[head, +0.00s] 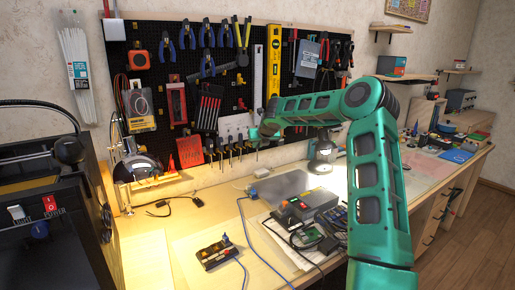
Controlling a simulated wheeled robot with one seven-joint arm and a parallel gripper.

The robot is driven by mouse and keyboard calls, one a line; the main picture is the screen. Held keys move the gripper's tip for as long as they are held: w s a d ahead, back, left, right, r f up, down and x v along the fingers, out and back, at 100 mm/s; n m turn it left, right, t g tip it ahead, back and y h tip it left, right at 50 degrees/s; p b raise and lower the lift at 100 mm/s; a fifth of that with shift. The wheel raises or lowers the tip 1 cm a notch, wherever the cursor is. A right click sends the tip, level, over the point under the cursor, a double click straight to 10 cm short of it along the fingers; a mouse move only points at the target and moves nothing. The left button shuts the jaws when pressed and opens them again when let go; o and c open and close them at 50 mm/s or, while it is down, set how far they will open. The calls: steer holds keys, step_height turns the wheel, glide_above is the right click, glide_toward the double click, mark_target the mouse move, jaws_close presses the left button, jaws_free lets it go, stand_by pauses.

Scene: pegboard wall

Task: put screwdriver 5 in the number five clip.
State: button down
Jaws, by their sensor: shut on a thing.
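A row of screwdrivers (229,151) with dark handles hangs in a rack low on the pegboard, below a pale panel (236,126). My gripper (257,134) is at the right end of this row, close to the board, and is shut on a screwdriver there. The held screwdriver is small and partly hidden by my gripper. The numbers on the clips and the screwdrivers are too small to read. I cannot tell whether the held screwdriver touches a clip.
The black pegboard (150,80) carries pliers (207,35), a yellow level (273,60) and other tools close to my arm. Below, the workbench (155,255) holds a lamp (320,150), electronics (310,205) and a small black box (220,252). The bench's front left is fairly clear.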

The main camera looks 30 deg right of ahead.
steer(key=w, duration=0.6)
steer(key=shift+w+f, duration=0.2)
stand_by(0.6)
steer(key=shift+a, duration=0.1)
stand_by(0.4)
steer(key=c, duration=1.6)
jaws_free()
steer(key=v, duration=1)
steer(key=shift+s+a+r, duration=0.15)
steer(key=shift+s, duration=0.05)
